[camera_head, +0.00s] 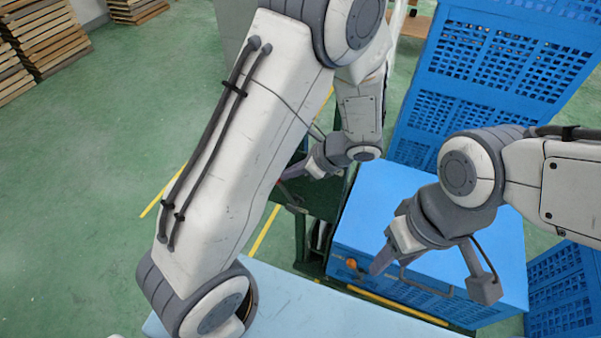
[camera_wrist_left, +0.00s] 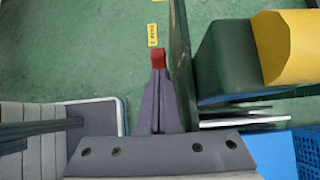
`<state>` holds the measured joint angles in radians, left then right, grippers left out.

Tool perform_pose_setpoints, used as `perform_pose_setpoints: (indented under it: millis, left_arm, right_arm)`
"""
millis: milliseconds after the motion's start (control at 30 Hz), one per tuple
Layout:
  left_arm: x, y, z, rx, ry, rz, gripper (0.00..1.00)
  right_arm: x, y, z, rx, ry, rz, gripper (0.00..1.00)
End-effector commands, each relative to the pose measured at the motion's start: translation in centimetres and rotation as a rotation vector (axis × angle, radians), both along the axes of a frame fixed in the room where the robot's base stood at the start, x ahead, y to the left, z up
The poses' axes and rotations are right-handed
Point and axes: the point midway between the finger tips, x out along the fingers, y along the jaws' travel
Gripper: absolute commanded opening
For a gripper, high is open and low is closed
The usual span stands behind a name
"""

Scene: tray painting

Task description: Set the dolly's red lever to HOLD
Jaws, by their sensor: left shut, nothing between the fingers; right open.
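The red lever (camera_wrist_left: 158,57) shows in the left wrist view as a short red block just beyond my left fingertips; I cannot tell whether they touch it. My left gripper (camera_wrist_left: 160,76) is shut with nothing between its fingers. In the head view my left gripper (camera_head: 287,177) is beside the dark green dolly frame (camera_head: 320,198), where the lever is not clear. A small yellow label (camera_wrist_left: 152,35) shows past the lever; its text is too small to read. My right gripper (camera_head: 432,277) is open and empty in front of the blue box.
A blue box (camera_head: 470,240) with an orange knob (camera_head: 351,264) stands right of the dolly. Blue crates (camera_head: 490,65) are stacked behind. A pale blue surface (camera_head: 310,310) lies in front. Wooden pallets (camera_head: 45,40) are far left; the green floor there is clear.

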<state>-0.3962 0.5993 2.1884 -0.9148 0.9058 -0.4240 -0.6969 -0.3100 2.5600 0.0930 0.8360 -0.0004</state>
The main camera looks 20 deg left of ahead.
Motion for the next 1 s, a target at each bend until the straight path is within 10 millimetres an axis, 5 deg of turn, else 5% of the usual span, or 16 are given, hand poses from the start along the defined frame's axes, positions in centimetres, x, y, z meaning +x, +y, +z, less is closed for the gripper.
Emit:
perform_pose_setpoints:
  millis: [533,700,1000]
  left_arm:
    - [-0.1,-0.2,0.8,0.000,0.001,0.001,0.00]
    - [-0.3,-2.0,2.6,0.000,0.001,0.011,0.00]
    - [-0.3,-4.6,8.4,-0.002,-0.005,0.013,0.00]
  right_arm:
    - [0.0,0.0,1.1,0.000,0.000,0.000,0.50]
    - [0.0,0.0,3.7,0.000,0.000,0.000,0.50]
    - [0.0,0.0,4.2,0.000,0.000,0.000,0.50]
